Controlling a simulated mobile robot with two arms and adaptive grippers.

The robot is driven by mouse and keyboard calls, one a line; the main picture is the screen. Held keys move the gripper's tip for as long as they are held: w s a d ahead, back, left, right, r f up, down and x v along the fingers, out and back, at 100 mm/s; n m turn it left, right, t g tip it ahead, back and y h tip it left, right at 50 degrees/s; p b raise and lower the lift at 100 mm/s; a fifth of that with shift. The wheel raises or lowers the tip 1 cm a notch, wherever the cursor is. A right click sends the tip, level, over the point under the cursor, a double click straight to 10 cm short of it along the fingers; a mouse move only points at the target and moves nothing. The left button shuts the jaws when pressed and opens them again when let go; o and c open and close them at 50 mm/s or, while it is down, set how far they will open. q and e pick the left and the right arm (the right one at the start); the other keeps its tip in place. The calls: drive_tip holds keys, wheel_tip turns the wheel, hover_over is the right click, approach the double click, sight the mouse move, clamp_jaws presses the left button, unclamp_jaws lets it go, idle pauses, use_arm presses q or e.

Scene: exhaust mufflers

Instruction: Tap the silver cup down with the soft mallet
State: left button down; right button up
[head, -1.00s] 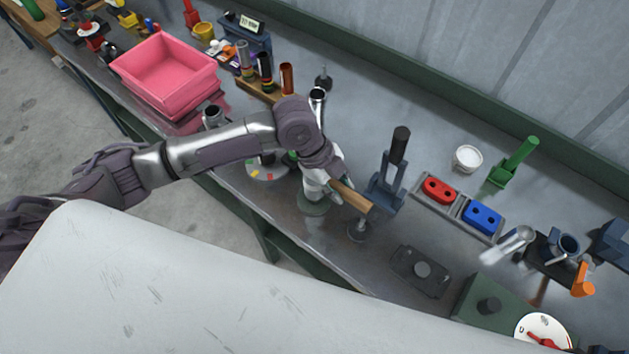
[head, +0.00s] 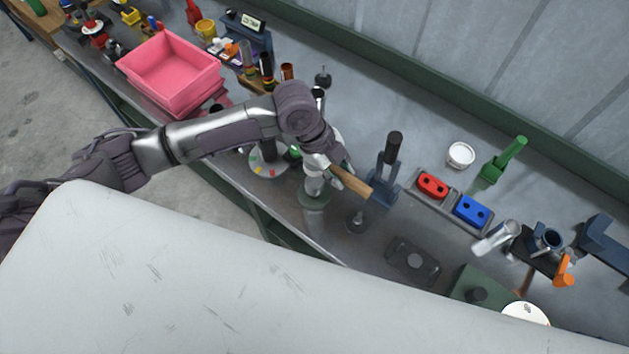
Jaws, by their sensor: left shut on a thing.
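My left gripper (head: 335,174) is shut on the wooden handle (head: 353,181) of the mallet, which sticks out to the right above the bench. The mallet's head cannot be made out clearly behind my gripper and wrist. A pale silver cup-like piece (head: 313,186) stands on a round green base (head: 314,200), just below and left of my gripper. My wrist partly hides its top, and I cannot tell whether the mallet touches it. My right gripper is not in view.
A blue toggle clamp (head: 384,185) with a black handle stands close right of the mallet handle. Red (head: 432,185) and blue (head: 472,212) blocks sit in a tray further right. A pink bin (head: 172,72) stands at left. Bare bench lies behind the clamp.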

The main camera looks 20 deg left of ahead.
use_arm(q)
wheel_tip(320, 180, down, 7)
drive_tip(key=b, duration=0.4)
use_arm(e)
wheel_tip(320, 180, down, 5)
use_arm(q)
wheel_tip(320, 180, up, 6)
drive_tip(key=p, duration=0.6)
drive_tip(key=shift+r+p, duration=0.2)
drive_tip(key=shift+p, duration=0.1)
drive_tip(key=shift+r+b, duration=0.3)
drive_tip(key=shift+b, duration=0.2)
drive_tip(key=shift+r, duration=0.4)
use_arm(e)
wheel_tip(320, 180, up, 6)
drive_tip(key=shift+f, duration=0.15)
